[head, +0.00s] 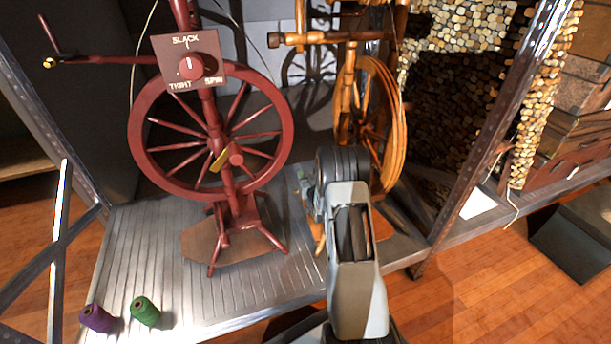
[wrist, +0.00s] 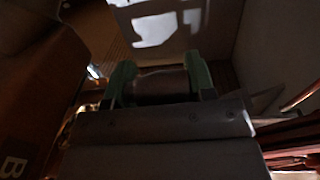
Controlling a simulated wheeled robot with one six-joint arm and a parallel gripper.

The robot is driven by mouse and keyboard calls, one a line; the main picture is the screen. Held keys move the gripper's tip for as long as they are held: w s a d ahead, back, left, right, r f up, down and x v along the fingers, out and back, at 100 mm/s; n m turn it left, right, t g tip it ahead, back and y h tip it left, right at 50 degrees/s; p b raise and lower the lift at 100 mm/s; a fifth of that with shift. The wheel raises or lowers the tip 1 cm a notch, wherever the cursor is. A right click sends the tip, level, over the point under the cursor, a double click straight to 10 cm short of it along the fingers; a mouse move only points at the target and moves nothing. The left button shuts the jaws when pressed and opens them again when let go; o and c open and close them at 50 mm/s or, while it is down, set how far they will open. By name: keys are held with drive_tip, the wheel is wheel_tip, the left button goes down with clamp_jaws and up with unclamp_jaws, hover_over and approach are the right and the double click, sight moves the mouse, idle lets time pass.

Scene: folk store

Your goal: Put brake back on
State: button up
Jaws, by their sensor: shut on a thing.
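A dark red spinning wheel (head: 283,130) stands upright on the metal platform. Its sign (head: 160,44) reads SLACK, TIGHT and SPIN around a red knob (head: 191,67). A golden-brown spinning wheel (head: 395,125) stands to its right, partly behind my arm. No part is clearly marked as the brake. In the wrist view, the green fingers of my gripper (wrist: 162,84) are shut on a dull brownish rounded piece (wrist: 160,86). Whether this piece is the brake I cannot tell. In the head view my arm hides most of the gripper, and the wrist view is dark.
A purple spool (head: 97,318) and a green spool (head: 145,311) stand at the platform's front left. The ribbed platform (head: 165,245) has clear room left of the red wheel. Metal rack posts (head: 490,130) flank it. A brown surface marked B (wrist: 25,100) is close in the wrist view.

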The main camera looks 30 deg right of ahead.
drive_tip(key=o, duration=1.3)
drive_tip(key=p+v, duration=0.4)
drive_tip(key=v, duration=0.9)
drive_tip(key=shift+s+a, duration=0.1)
drive_tip(key=shift+s, duration=0.3)
drive_tip(key=w+a+r+n+g+y+p, duration=0.1)
drive_tip(key=a+r+g+p, duration=0.25)
drive_tip(key=r+p, duration=0.95)
drive_tip(key=w+a+r+n+g+y+p, duration=0.1)
drive_tip(key=a+r+g+p, duration=0.4)
drive_tip(key=r, duration=1.4)
drive_tip(key=s+a+r+g+p, duration=0.1)
drive_tip(key=s+a+r+p, duration=0.2)
drive_tip(key=s+r+p, duration=0.3)
drive_tip(key=s+a+r+g+y+p, duration=0.1)
drive_tip(key=s+a+r+g+p, duration=0.1)
drive_tip(key=s+a+r+p, duration=0.2)
drive_tip(key=s+a+r+n+g+y+p, duration=0.1)
drive_tip(key=s+a+r+p, duration=0.3)
drive_tip(key=s+r+p, duration=0.5)
drive_tip(key=shift+s+a+r+g+p, duration=0.15)
drive_tip(key=shift+r+g+p, duration=0.1)
drive_tip(key=shift+r, duration=0.95)
drive_tip(key=shift+s+d+r+g+p, duration=0.1)
drive_tip(key=shift+r+p, duration=0.2)
drive_tip(key=shift+r, duration=0.95)
drive_tip(key=shift+s+a+r+g+p, duration=0.15)
drive_tip(key=shift+r+g+p, duration=0.1)
drive_tip(key=shift+r, duration=0.95)
